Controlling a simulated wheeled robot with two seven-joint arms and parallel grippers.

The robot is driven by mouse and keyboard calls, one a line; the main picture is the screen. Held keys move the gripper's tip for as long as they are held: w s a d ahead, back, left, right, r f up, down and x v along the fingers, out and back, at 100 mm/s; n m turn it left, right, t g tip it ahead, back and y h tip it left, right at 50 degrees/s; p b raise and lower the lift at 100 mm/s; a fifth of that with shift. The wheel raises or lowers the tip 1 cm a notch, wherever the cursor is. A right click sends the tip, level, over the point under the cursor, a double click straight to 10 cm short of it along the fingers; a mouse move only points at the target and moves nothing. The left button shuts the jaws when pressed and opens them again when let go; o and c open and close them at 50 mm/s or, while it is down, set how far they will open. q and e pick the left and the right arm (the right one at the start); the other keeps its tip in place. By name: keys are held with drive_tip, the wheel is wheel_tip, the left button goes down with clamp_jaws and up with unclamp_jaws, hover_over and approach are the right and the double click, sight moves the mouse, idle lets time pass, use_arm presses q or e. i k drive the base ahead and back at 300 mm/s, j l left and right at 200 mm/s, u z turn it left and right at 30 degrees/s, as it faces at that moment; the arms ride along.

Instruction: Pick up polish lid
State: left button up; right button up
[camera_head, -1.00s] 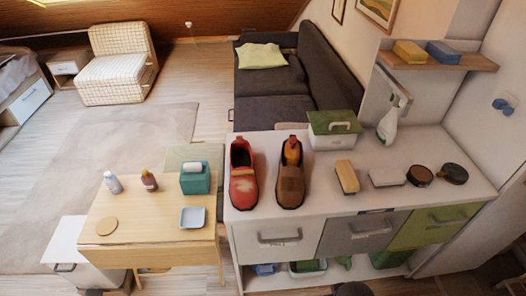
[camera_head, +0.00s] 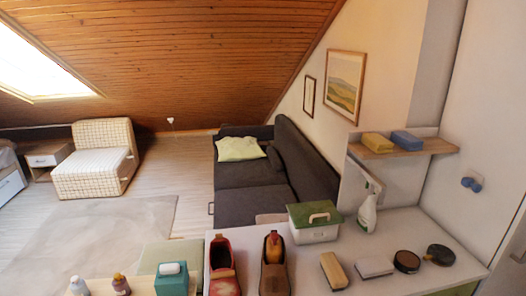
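Two round dark tin-like pieces sit at the right end of the white cabinet top. The left round piece (camera_head: 406,261) has a brown top with a dark rim. The right round piece (camera_head: 440,255) is dark, with a small raised part at its far edge. I cannot tell for sure which of them is the polish lid. They lie side by side with a small gap. Neither of my grippers shows in the head view.
Left of the round pieces lie a white-topped block (camera_head: 374,266) and a wooden brush (camera_head: 333,271). A red shoe (camera_head: 222,268), a brown shoe (camera_head: 274,270), a green-lidded box (camera_head: 315,222) and a spray bottle (camera_head: 367,214) share the top. A shelf (camera_head: 400,148) juts out above.

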sight(441, 255)
drive_tip(key=z, duration=1.5)
drive_tip(key=i+l+u, duration=0.1)
drive_tip(key=l, duration=0.1)
